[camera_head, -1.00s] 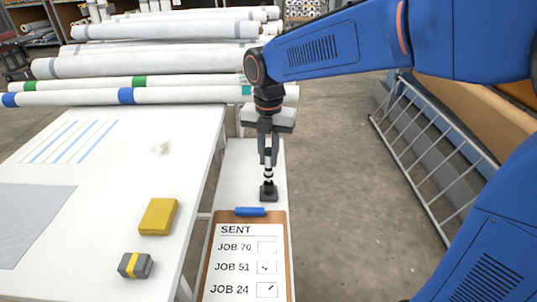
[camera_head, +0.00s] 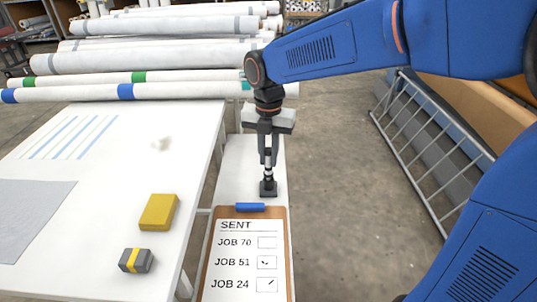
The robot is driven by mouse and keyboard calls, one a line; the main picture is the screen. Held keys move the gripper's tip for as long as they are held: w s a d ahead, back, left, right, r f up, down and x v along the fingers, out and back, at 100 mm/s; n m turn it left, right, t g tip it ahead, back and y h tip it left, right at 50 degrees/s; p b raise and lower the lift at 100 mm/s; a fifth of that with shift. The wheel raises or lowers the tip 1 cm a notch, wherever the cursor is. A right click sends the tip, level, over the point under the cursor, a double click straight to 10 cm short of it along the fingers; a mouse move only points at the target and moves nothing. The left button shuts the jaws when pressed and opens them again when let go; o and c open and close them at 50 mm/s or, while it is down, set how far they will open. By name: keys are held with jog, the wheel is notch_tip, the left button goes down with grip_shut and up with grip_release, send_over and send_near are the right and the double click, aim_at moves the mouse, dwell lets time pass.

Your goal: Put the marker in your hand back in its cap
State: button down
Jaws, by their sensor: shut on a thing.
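My gripper (camera_head: 267,157) points straight down and is shut on the marker (camera_head: 268,171), a thin upright stick with black and white bands. The marker's lower end meets a small dark block (camera_head: 268,189) on the narrow white table, just beyond the clipboard. This block appears to be the cap's holder; the cap itself cannot be told apart from the marker at this size. The marker looks upright and in line with the block. How deep its tip sits is hidden.
A clipboard (camera_head: 213,262) with a blue clip and a job list lies in front of the block. A yellow block (camera_head: 159,212) and a grey-yellow block (camera_head: 135,261) lie on the large white table (camera_head: 110,215) at left. White rolls (camera_head: 170,93) lie behind.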

jog(key=shift+f, duration=0.7)
jog(key=c, duration=1.6)
grip_release()
jog(key=shift+o, duration=0.2)
jog(key=shift+r, duration=0.1)
notch_tip(320, 180, up, 17)
jog(key=s+d+f+m+t, duration=0.1)
jog(key=s+d+f+m, duration=0.1)
jog(key=s+d+m, duration=0.4)
jog(key=s+d+f+m+t, duration=0.1)
jog(key=s+d+f+m, duration=0.1)
jog(key=d+m, duration=0.75)
jog(key=s+d+f+m+t, duration=0.2)
jog(key=s+d+f+m, duration=0.9)
jog(key=m, duration=0.6)
jog(key=shift+s+d+t, duration=0.3)
jog(key=shift+s+t, duration=0.1)
jog(key=shift+s, duration=0.45)
